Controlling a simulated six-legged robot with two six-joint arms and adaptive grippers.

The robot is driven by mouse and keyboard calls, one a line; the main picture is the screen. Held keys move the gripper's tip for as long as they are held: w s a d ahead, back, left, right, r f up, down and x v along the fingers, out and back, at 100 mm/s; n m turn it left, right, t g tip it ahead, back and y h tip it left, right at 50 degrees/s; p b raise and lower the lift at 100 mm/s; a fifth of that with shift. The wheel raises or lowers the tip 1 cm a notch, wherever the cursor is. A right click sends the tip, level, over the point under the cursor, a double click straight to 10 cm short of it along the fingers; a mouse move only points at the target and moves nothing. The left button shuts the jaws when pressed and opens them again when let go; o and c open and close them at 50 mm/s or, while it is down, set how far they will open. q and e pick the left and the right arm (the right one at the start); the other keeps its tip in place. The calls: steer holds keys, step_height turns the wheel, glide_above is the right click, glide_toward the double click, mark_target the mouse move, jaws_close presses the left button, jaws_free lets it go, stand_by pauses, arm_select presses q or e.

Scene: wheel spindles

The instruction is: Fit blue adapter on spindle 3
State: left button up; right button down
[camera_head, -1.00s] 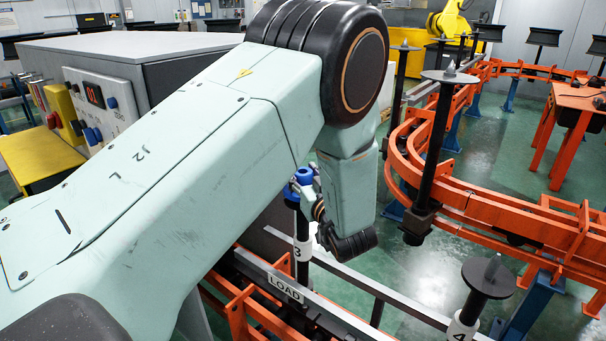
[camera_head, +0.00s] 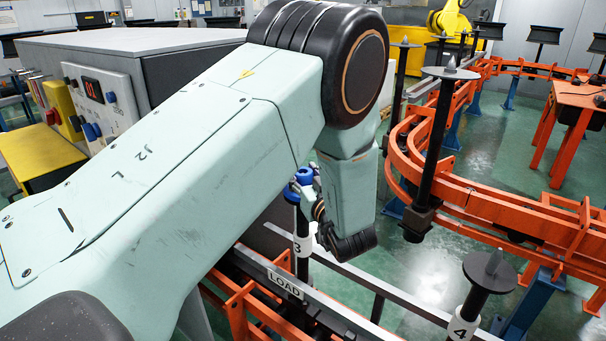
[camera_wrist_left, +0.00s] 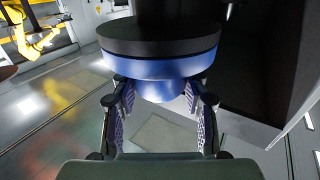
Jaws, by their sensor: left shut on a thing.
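The blue adapter (camera_head: 304,176) shows at the top of spindle 3 (camera_head: 301,265), which carries a white label "3". My left gripper (camera_head: 313,192) is beside it, mostly hidden behind my own forearm. In the left wrist view my left gripper (camera_wrist_left: 162,90) has both fingers against the blue adapter (camera_wrist_left: 160,68), one on each side. A wide black disc (camera_wrist_left: 150,38) lies flat against the blue body in that view, with no clear gap. I cannot tell how deep the adapter sits on the spindle. My right gripper is out of view.
Spindle 4 (camera_head: 484,275), with a black disc top, stands at the lower right. A rail marked "LOAD" (camera_head: 285,284) runs below spindle 3. An orange curved conveyor (camera_head: 480,205) is to the right. A grey cabinet with a control panel (camera_head: 98,100) stands at the left.

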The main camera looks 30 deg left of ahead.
arm_select(q)
steer(key=o, duration=1.3)
step_height(320, 180, up, 10)
steer(key=shift+r, duration=0.1)
stand_by(0.4)
